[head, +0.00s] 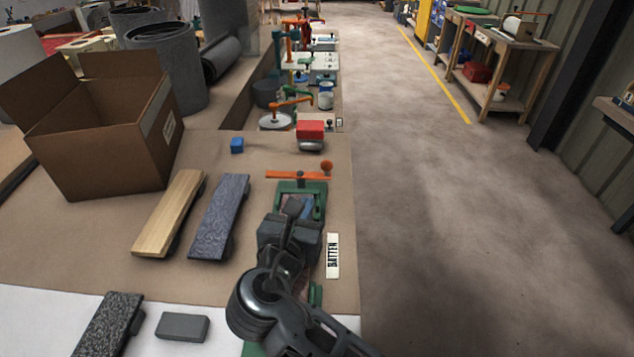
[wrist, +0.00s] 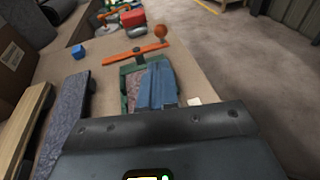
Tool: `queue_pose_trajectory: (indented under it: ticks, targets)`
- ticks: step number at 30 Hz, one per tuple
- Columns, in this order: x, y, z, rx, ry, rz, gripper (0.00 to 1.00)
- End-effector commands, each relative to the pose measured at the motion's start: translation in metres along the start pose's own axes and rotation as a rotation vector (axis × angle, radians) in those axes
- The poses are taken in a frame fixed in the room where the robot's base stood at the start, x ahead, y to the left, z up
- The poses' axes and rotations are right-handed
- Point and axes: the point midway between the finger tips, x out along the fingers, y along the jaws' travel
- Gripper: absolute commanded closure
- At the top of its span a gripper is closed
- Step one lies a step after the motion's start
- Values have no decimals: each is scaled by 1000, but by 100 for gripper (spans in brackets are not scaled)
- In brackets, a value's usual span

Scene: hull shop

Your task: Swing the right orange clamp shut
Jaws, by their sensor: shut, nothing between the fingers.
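The orange clamp (head: 300,174) is a flat bar with an orange ball knob (head: 326,165) at its right end. It lies crosswise just past the far end of a green fixture (head: 316,186). The clamp also shows in the wrist view (wrist: 135,54), with a dark pivot near its middle. My gripper (head: 296,206) is shut and empty, above the fixture and on the near side of the clamp. It looks apart from the bar. My gripper and arm hide much of the fixture; no second clamp is clear on it.
A small blue block (head: 237,145) and a red-topped object (head: 310,130) stand beyond the clamp. A wooden plank (head: 168,214), a blue-grey plank (head: 219,217) and an open cardboard box (head: 108,150) lie left. A label (head: 333,256) reads BATTEN. The floor right is clear.

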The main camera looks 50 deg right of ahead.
Motion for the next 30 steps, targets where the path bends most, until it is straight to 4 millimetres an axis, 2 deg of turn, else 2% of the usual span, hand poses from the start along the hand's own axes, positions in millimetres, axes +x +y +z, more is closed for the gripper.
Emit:
queue_pose_trajectory:
  ticks: [5,15,21,25,30]
  targets:
    - [20,-1,0,0,-1,-4,100]
    - [87,-1,0,2,-1,-4,100]
    - [119,-1,0,1,0,-2,100]
    - [131,0,0,1,1,-1,100]
    - [138,0,0,1,0,0,100]
